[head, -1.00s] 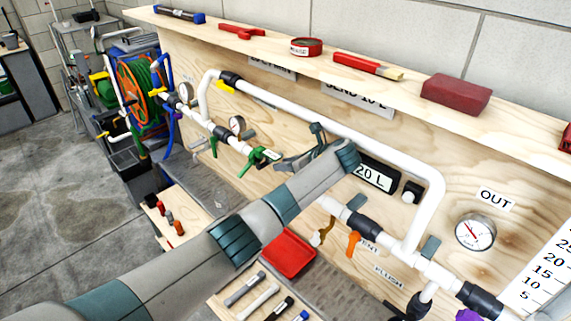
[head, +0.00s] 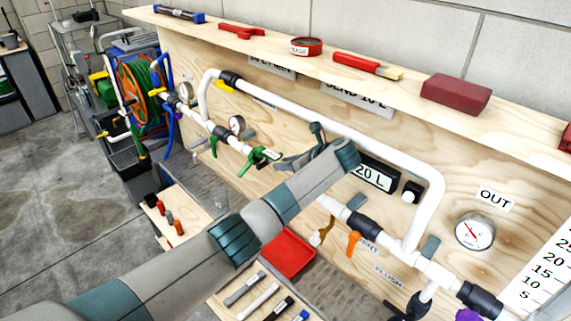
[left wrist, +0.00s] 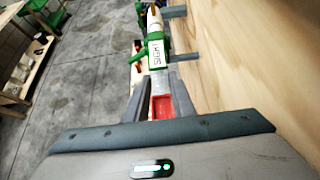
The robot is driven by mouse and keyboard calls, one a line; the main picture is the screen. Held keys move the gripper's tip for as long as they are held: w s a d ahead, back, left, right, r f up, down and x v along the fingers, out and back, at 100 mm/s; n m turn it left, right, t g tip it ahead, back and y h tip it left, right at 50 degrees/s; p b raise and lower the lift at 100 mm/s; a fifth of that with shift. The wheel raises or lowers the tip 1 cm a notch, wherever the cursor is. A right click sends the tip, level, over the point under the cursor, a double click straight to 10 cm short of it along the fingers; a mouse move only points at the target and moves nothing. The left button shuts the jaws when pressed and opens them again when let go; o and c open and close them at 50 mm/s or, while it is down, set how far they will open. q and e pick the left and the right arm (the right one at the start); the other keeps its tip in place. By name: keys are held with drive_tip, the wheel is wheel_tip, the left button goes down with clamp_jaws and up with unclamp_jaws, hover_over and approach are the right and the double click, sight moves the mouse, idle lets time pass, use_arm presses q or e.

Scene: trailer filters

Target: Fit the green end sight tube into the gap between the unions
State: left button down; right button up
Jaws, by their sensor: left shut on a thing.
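The green end sight tube (head: 261,155) shows its green, white-labelled end just beyond my left gripper (head: 288,163) in the head view. In the left wrist view, the labelled green end (left wrist: 156,56) and a clear length lie ahead of and between the fingers of my left gripper (left wrist: 158,82), which is shut on the tube. The white pipe line (head: 243,146) runs close to the green end; I cannot tell whether they touch. My left forearm hides the middle of that line, and I cannot make out the gap or both unions. My right gripper is out of view.
A wooden panel carries white pipes (head: 340,134), gauges (head: 475,232) and a 20 L display (head: 376,176). A shelf (head: 270,45) with tools runs along its top. Below are a red tray (head: 288,253) and a tool board (head: 232,305). A hose reel (head: 137,92) stands left.

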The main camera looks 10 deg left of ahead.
use_arm(q)
drive_tip(key=shift+f, duration=0.8)
drive_tip(key=shift+f, duration=0.65)
drive_tip(key=c, duration=1.4)
unclamp_jaws()
